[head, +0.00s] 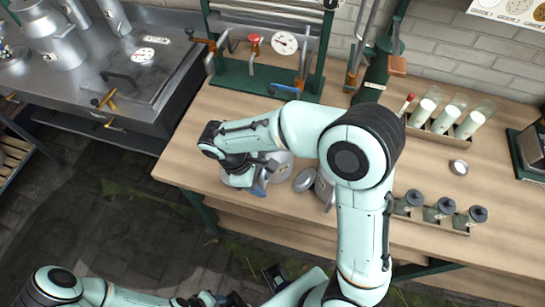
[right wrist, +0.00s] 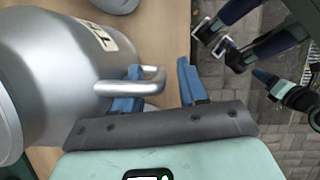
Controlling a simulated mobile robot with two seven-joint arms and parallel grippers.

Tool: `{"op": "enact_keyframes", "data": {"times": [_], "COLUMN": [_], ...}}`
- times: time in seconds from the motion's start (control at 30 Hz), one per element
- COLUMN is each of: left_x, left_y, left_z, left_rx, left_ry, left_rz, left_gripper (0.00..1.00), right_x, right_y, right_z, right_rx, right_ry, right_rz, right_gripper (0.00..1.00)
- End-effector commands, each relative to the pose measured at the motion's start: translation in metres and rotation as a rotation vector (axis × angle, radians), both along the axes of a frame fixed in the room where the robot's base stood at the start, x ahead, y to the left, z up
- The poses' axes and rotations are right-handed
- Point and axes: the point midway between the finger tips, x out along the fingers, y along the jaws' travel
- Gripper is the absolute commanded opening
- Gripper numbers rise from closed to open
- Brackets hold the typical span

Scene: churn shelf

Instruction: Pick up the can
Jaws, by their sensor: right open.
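The can is a silver metal vessel with a label and a loop handle; its body (right wrist: 50,75) fills the left of the right wrist view. In the head view a part of it (head: 282,166) shows beside my right gripper, and the rest is hidden by my arm. My right gripper (right wrist: 160,88) is open at the handle (right wrist: 158,76). One blue finger is at the handle's loop beside the can wall, the other is outside it, with a gap. My left arm lies low in the head view, away from the table; its gripper (head: 232,299) shows only partly.
A steel counter (head: 150,80) stands at the left, with floor between.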

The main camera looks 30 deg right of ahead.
Motion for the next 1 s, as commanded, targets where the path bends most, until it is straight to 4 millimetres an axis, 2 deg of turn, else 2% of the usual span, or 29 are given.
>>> {"op": "enact_keyframes", "data": {"times": [0.03,0.13,0.47,0.67,0.87,1.0], "left_x": [0.0,0.0,0.0,0.001,0.004,0.008], "left_y": [0.0,0.0,0.0,0.0,0.0,0.0], "left_z": [0.0,0.0,0.0,0.002,0.008,0.016], "left_rx": [0.0,0.0,0.0,0.0,0.0,0.0], "left_ry": [0.0,0.0,0.0,-0.001,-0.004,-0.009], "left_rz": [0.0,0.0,0.0,0.0,0.0,0.0], "left_gripper": [0.43,0.43,0.43,0.43,0.43,0.43], "right_x": [0.0,0.0,0.0,0.001,0.002,0.002], "right_y": [0.0,0.0,0.0,0.0,0.001,0.001], "right_z": [0.0,0.0,0.001,0.012,0.047,0.088], "right_rx": [0.0,0.0,0.0,0.0,0.003,0.003], "right_ry": [0.0,0.0,-0.001,-0.003,-0.006,-0.01], "right_rz": [0.0,0.0,0.0,0.0,0.001,-0.001], "right_gripper": [0.32,0.0,0.0,0.0,0.0,0.0]}}
